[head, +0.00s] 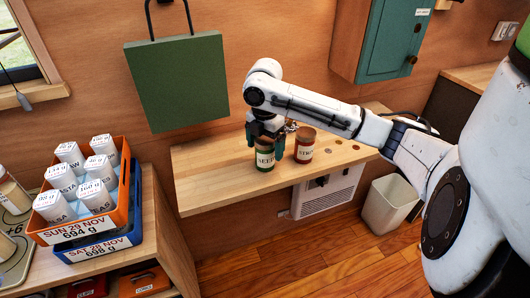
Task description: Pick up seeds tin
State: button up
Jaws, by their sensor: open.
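The seeds tin (265,158) is a green tin with a pale label that seems to read "SEEDS". It stands upright on the wooden wall shelf (205,187), near its front edge. My gripper (265,138) points down right over the tin, with its dark fingers at the tin's upper part. The jaws are open. The fingers and wrist hide the tin's top, and I cannot tell whether they touch it.
A red-brown tin (304,147) with a pale label stands close to the right of the seeds tin. A green board (177,80) hangs behind. An orange crate (122,218) of white containers is at left. A white bin (389,204) stands below right. The shelf's left part is clear.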

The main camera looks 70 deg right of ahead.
jog(key=shift+f, duration=1.05)
jog(key=c, duration=1.3)
jog(key=shift+o, duration=0.2)
jog(key=shift+r, duration=0.1)
